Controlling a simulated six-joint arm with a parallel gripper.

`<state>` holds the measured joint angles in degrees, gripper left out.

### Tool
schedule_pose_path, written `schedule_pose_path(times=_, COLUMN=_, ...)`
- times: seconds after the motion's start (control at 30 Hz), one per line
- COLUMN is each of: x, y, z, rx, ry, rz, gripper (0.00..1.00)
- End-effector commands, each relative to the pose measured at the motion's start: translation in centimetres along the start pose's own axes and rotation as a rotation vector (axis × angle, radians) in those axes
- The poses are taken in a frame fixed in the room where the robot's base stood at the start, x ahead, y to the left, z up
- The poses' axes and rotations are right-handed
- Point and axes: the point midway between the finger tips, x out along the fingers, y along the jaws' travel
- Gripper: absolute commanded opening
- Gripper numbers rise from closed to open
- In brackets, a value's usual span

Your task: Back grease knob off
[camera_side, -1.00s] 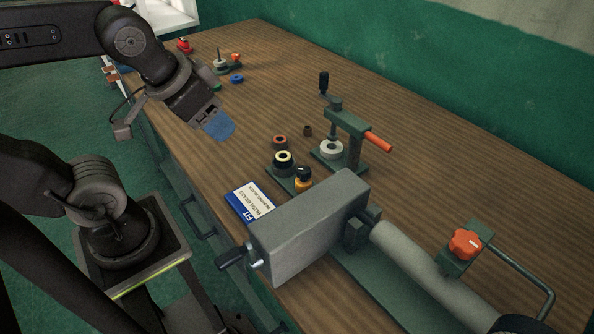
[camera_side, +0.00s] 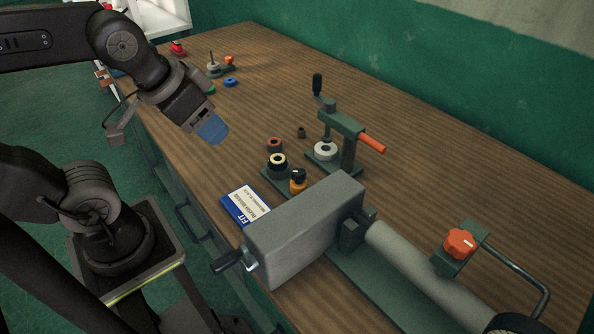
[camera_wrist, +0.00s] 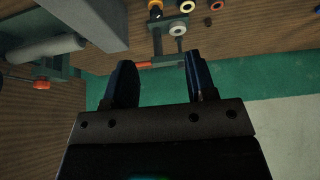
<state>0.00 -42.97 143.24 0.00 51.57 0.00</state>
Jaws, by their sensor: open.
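A red-orange lobed knob (camera_side: 461,243) sits on a green bracket at the right of the bench in the side view, beside a bent pipe. An orange patch that looks like this knob (camera_wrist: 41,84) shows at the left of the wrist view. A smaller orange knob with a black top (camera_side: 298,180) stands near the grey block; no label tells which is the grease knob. My gripper (camera_side: 212,130) is above the bench's left edge, well away from both. In the wrist view my gripper (camera_wrist: 160,80) has its two dark fingers apart with nothing between them.
A grey block (camera_side: 305,230) with a crank and a grey cylinder (camera_side: 425,270) fill the front of the bench. A green press (camera_side: 345,135) with an orange handle stands behind. A blue-and-white box (camera_side: 245,206) lies near the edge. The bench's back right is clear.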

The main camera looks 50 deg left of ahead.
Motion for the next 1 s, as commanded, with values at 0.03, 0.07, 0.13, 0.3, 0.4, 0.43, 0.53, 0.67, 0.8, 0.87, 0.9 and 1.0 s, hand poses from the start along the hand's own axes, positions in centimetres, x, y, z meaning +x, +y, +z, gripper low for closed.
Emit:
schedule_pose_path(times=0.03, x=0.0, y=0.0, z=0.0, rx=0.0, ry=0.0, rz=0.0, gripper=0.51)
schedule_pose_path(times=0.07, x=0.0, y=0.0, z=0.0, rx=0.0, ry=0.0, rz=0.0, gripper=0.51)
schedule_pose_path(times=0.13, x=0.0, y=0.0, z=0.0, rx=0.0, ry=0.0, rz=0.0, gripper=0.51)
schedule_pose_path(times=0.3, x=0.0, y=0.0, z=0.0, rx=0.0, ry=0.0, rz=0.0, gripper=0.51)
schedule_pose_path(times=0.4, x=0.0, y=0.0, z=0.0, rx=0.003, ry=-0.001, rz=0.0, gripper=0.57)
schedule_pose_path(times=0.43, x=0.0, y=0.0, z=-0.1, rx=0.011, ry=-0.003, rz=0.0, gripper=0.6)
schedule_pose_path(times=0.53, x=0.2, y=0.1, z=-0.9, rx=0.087, ry=-0.029, rz=0.003, gripper=0.61)
schedule_pose_path(times=0.67, x=1.2, y=0.3, z=-3.2, rx=0.328, ry=-0.103, rz=0.021, gripper=0.61)
schedule_pose_path(times=0.8, x=3.3, y=0.6, z=-6.4, rx=0.688, ry=-0.203, rz=0.08, gripper=0.61)
schedule_pose_path(times=0.87, x=4.5, y=0.8, z=-7.7, rx=0.844, ry=-0.241, rz=0.116, gripper=0.61)
schedule_pose_path(times=0.9, x=5.4, y=0.9, z=-8.5, rx=0.948, ry=-0.265, rz=0.145, gripper=0.61)
schedule_pose_path(times=1.0, x=7.7, y=1.3, z=-10.2, rx=1.19, ry=-0.314, rz=0.222, gripper=0.61)
